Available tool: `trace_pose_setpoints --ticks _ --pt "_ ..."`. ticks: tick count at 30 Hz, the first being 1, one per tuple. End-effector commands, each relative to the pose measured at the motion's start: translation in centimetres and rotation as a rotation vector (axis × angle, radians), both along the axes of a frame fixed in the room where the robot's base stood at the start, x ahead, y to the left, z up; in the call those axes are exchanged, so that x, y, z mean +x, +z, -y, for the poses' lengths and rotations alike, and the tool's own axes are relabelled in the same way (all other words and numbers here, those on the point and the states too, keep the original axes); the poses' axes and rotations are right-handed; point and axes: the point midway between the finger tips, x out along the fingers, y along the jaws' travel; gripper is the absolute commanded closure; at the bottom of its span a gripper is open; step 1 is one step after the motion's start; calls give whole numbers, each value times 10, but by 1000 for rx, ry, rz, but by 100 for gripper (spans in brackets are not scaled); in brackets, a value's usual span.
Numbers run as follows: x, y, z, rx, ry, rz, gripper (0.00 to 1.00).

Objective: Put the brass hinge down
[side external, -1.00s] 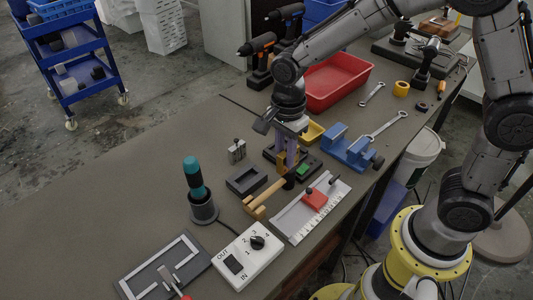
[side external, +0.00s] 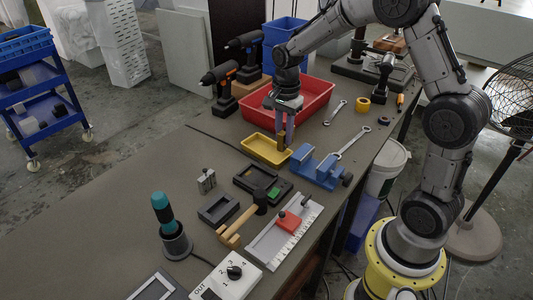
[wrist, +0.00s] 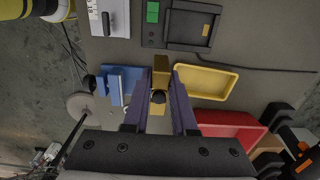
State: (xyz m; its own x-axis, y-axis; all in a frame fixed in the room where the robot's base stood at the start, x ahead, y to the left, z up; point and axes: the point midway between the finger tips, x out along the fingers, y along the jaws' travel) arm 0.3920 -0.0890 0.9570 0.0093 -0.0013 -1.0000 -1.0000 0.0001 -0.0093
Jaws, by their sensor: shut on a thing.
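My gripper (side external: 285,132) points down, shut on the brass hinge (side external: 281,144). It holds the hinge over the bench, by the right side of the shallow yellow tray (side external: 262,160). In the wrist view the hinge (wrist: 160,65) shows as a brass block between the purple fingers of my gripper (wrist: 160,82). There the yellow tray (wrist: 205,81) lies just right of the hinge and is empty. I cannot tell how high the hinge is above the bench.
A red bin (side external: 312,108) stands behind the tray. A blue vise (side external: 318,170) is close on the right. Bare bench lies left of the tray.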

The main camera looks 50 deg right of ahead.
Motion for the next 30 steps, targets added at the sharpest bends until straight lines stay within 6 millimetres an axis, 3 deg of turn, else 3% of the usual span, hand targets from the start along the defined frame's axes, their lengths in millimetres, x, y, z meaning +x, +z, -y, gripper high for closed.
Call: trace_pose_setpoints --ticks 3,8,21,30 --pt "-4 -3 23 2 -60 -5 100" --pt "0 -8 35 3 -86 -9 100" --pt "82 -47 60 3 -86 -9 100" --pt "117 -92 71 2 -86 -8 100"
